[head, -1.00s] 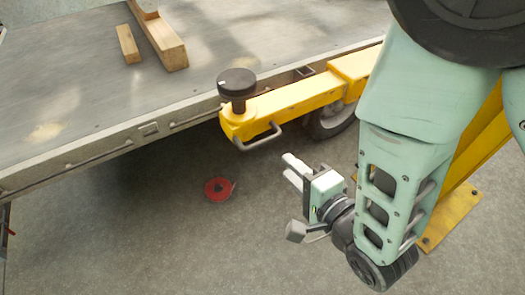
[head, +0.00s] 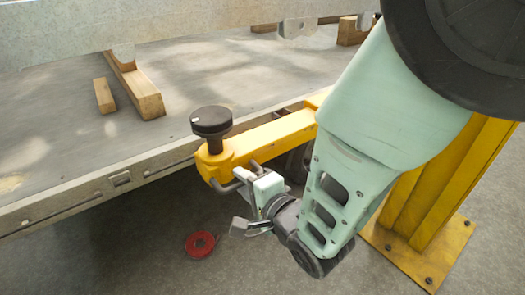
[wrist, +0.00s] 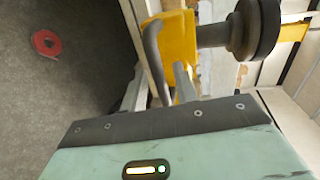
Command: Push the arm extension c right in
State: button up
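The yellow arm extension (head: 262,143) sticks out from under the trailer bed's edge, with a round black pad (head: 211,121) on a post at its end. A grey bar handle (head: 225,187) is fixed to its near side. My gripper (head: 246,178) is at this handle. In the wrist view, the fingers of my gripper (wrist: 160,83) stand apart, with the handle (wrist: 152,48) appearing between them. I cannot tell whether either finger touches it. The yellow end (wrist: 178,38) and the pad (wrist: 254,30) also show there. The arm's inner end is hidden.
A red ring-shaped reel (head: 201,244) lies on the floor below. The trailer bed (head: 190,85) carries wooden blocks (head: 137,92). A yellow post with a bolted foot plate (head: 420,250) stands at the right. A grey beam (head: 150,25) crosses the top.

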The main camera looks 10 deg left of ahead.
jog(key=shift+w+a+f, duration=0.1)
jog(key=shift+w+a, duration=0.15)
jog(key=shift+a, duration=0.1)
jog(key=shift+c, duration=0.3)
grip_shut()
jog(key=shift+w+d, duration=0.1)
send_near(310, 137)
jog(key=x, duration=0.5)
jog(key=shift+w+b, duration=0.1)
jog(key=shift+b, duration=0.3)
jog(key=shift+o, duration=0.3)
grip_release()
